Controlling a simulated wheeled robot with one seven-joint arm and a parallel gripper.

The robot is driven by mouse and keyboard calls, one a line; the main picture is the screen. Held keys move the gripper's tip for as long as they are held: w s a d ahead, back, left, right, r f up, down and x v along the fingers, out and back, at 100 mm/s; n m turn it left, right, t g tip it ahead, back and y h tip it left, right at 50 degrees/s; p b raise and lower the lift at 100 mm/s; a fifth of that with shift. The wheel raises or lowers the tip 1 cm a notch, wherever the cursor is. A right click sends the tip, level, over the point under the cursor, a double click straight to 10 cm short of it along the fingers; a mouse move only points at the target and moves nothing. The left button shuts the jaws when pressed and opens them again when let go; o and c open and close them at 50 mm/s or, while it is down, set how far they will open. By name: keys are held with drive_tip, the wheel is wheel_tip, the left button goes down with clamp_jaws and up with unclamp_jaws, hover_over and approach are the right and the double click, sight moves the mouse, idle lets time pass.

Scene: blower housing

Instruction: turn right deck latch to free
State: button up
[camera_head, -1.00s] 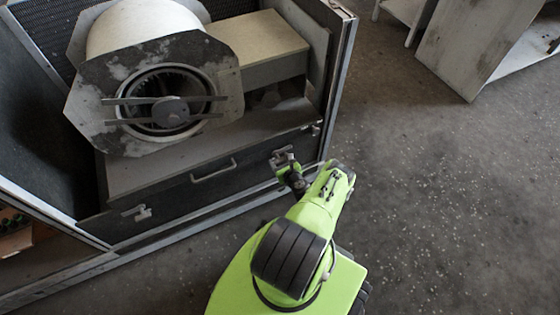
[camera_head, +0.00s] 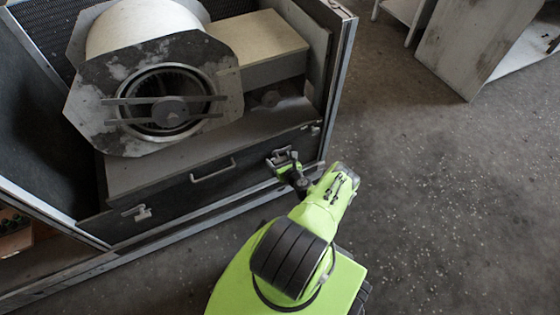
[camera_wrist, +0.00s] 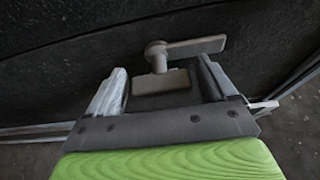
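The right deck latch (camera_head: 277,156) is on the right part of the dark front panel of the deck. In the wrist view the latch (camera_wrist: 190,48) shows a flat grey handle pointing right from a round pivot, with a block-like lower part below it. My gripper (camera_wrist: 160,82) has its two fingers apart, one on each side of the latch's lower part. The handle is beyond the fingertips. I cannot tell whether either finger touches the latch. In the head view my gripper (camera_head: 291,168) is just in front of the latch and partly covers it.
A second latch (camera_head: 138,212) is at the panel's left, with a pull handle (camera_head: 213,170) between. The blower (camera_head: 155,90) stands above on the deck. The metal frame edge (camera_head: 338,95) rises right of the latch. Open floor (camera_head: 450,200) lies to the right.

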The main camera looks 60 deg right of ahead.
drive_tip(key=shift+s+a, duration=0.1)
drive_tip(key=shift+s, duration=0.1)
drive_tip(key=p+v, duration=0.6)
drive_tip(key=v, duration=0.9)
drive_tip(key=shift+r, duration=0.15)
drive_tip(key=shift+a, duration=0.1)
